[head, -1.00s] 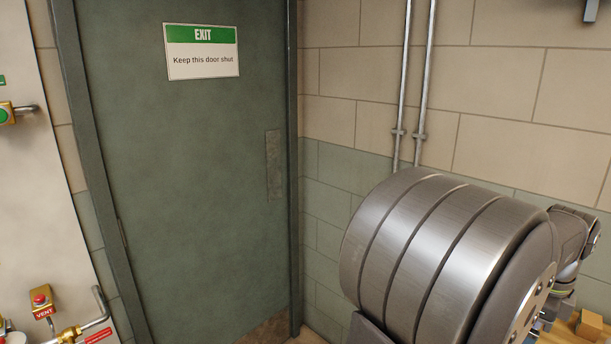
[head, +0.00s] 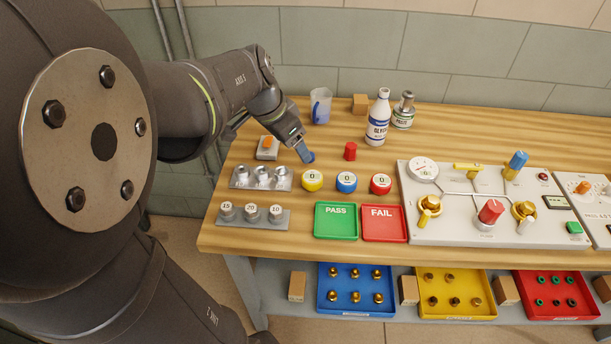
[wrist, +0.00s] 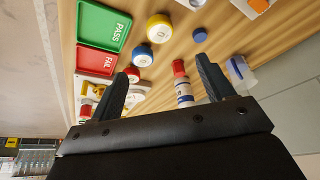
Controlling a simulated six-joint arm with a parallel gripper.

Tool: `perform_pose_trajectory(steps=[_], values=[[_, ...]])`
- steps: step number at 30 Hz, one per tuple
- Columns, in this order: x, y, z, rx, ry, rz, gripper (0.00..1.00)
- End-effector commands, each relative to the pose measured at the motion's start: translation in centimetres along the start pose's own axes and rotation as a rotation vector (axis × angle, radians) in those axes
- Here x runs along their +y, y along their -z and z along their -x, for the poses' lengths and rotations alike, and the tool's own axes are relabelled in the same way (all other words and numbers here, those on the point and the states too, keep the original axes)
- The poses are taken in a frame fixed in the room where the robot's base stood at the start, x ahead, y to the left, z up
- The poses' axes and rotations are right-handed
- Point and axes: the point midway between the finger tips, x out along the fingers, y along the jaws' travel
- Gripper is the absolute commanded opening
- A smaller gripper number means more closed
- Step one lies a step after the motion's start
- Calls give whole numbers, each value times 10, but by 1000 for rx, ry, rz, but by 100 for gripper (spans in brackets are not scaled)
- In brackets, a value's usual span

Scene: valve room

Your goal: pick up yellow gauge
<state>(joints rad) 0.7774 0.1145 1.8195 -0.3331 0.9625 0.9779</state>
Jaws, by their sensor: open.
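The yellow gauge (head: 312,180) is a round yellow-rimmed dial with a white face marked 0. It sits on the wooden bench, left of the like blue gauge (head: 346,182) and red gauge (head: 380,184). In the wrist view the yellow gauge (wrist: 159,28) is near the top middle, beyond my fingertips, with the blue gauge (wrist: 142,56) below it. My gripper (head: 304,151) is above the bench, just behind the yellow gauge in the head view. In the wrist view my gripper (wrist: 163,72) is open, its fingers apart with nothing held.
A small blue disc (wrist: 200,36) lies near the yellow gauge. A red cylinder (head: 350,151) stands behind the gauges. The green PASS tray (head: 336,236) and red FAIL tray (head: 384,238) lie in front. A metal holder (head: 240,178) is left; a valve panel (head: 455,232) is right.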

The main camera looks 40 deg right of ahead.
Motion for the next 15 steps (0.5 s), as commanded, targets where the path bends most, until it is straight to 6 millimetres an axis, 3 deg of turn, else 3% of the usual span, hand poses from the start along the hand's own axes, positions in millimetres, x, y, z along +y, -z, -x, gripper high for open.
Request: perform_pose_trajectory(steps=[5,15], values=[[1,-2,-23,10,1,31,74],[0,-2,-93,7,0,28,74]])
